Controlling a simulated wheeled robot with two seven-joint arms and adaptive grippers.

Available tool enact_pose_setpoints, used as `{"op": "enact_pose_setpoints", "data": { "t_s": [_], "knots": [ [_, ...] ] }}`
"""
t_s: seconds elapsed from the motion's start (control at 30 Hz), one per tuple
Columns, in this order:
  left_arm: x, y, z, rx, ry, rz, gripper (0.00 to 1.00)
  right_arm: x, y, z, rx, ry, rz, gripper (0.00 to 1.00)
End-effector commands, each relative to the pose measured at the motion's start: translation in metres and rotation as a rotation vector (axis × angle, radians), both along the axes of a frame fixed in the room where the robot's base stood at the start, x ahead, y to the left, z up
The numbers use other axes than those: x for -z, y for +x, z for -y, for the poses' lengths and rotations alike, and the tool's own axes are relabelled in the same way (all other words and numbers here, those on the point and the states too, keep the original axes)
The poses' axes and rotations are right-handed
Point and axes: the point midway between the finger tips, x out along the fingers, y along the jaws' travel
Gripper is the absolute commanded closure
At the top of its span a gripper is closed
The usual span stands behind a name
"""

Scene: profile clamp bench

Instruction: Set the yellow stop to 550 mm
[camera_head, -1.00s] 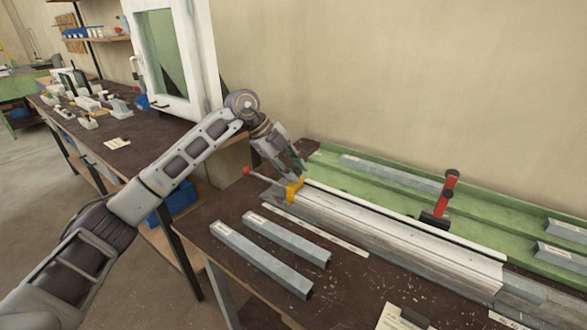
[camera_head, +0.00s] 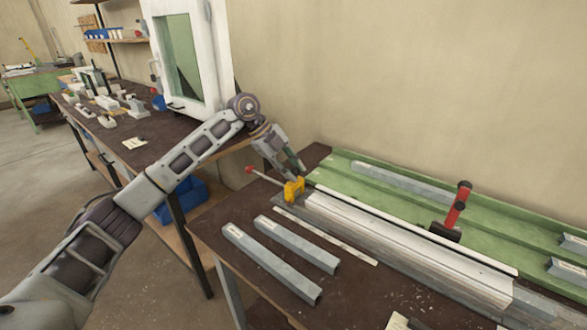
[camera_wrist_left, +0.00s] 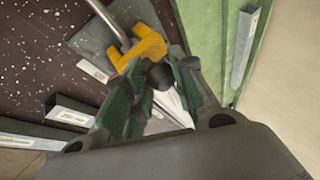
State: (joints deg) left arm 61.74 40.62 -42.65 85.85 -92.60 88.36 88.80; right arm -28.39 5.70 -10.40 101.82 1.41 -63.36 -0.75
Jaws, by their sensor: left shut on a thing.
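The yellow stop (camera_head: 293,189) sits at the left end of the pale profile rail (camera_head: 395,240) on the bench. A thin rod with a red ball end (camera_head: 249,170) reaches left from it. My left gripper (camera_head: 299,171) is at the stop, coming from behind and above. In the left wrist view the fingers (camera_wrist_left: 158,88) are shut around the dark knob (camera_wrist_left: 160,76) of the yellow stop (camera_wrist_left: 140,48). A white scale strip (camera_head: 325,235) lies along the front of the rail; its marks are too small to read. My right gripper is not in view.
Two grey square tubes (camera_head: 270,263) lie on the dark bench in front of the strip. A red-handled clamp (camera_head: 457,208) stands behind the rail, by the green channel (camera_head: 400,202) holding more profiles. A white window frame (camera_head: 190,50) stands at the back left.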

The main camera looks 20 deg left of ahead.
Motion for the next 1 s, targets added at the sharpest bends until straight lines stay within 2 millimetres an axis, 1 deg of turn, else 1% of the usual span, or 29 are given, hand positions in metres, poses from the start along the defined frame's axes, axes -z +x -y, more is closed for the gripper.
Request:
{"op": "enact_pose_setpoints", "data": {
  "t_s": [0.13,0.17,0.3,0.33,0.73,0.87,1.0],
  "knots": [
    [-0.001,0.000,0.000,0.000,-0.001,0.002,1.00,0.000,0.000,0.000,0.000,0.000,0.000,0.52],
    [-0.001,0.000,0.000,0.000,-0.001,0.002,0.73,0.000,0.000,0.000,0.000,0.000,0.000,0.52],
    [-0.001,0.000,0.000,0.000,0.000,0.001,0.55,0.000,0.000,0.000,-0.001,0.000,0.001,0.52],
    [-0.001,0.000,0.000,0.000,0.000,0.001,0.52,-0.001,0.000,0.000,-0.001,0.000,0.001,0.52],
    [-0.002,0.000,-0.001,0.001,0.000,0.001,0.52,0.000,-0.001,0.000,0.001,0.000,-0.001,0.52],
    [-0.007,-0.001,-0.005,0.000,0.001,0.000,0.52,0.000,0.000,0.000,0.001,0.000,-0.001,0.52],
    [-0.018,-0.003,-0.012,-0.002,0.000,0.002,0.52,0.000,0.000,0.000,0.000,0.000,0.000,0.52]
  ]
}}
